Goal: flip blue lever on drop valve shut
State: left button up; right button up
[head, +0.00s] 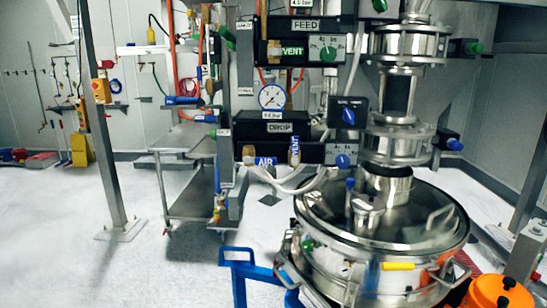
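A black panel labelled DROP (279,127) sits mid-height on the equipment rack in the head view. Below it is a horizontal blue piece marked AIR (265,161). To its right is an upright blue lever-like piece (294,150); its lettering is too small to read surely. A blue knob (342,161) is on the plate at the right. I cannot tell for sure which piece is the drop valve's lever. Neither of my grippers shows in this view.
A round steel sifter (390,275) with a clear lid stands in front at the lower right. A blue frame (240,262) and an orange container (497,295) are near it. A metal shelf cart (188,205) and post (103,130) stand left. Floor at lower left is clear.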

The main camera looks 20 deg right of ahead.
aim_at(217, 189)
jog(key=i+z, duration=0.1)
jog(key=z, duration=1.5)
jog(key=i+j+z, duration=0.1)
jog(key=j+z, duration=0.3)
jog(key=j, duration=0.15)
jog(key=j+z, duration=0.4)
jog(key=j, duration=0.2)
jog(key=j+z, duration=0.35)
jog(key=j, duration=0.25)
jog(key=k+j+z, duration=0.15)
jog(key=j+z, duration=0.25)
jog(key=j, duration=0.15)
jog(key=k+j, duration=0.1)
jog(key=j, duration=0.3)
jog(key=k+j, duration=0.1)
jog(key=j, duration=0.3)
jog(key=k+j, duration=0.1)
jog(key=j, duration=0.25)
jog(key=k+j+z, duration=0.1)
jog(key=j, duration=0.3)
jog(key=k+j, duration=0.15)
jog(key=j, duration=0.25)
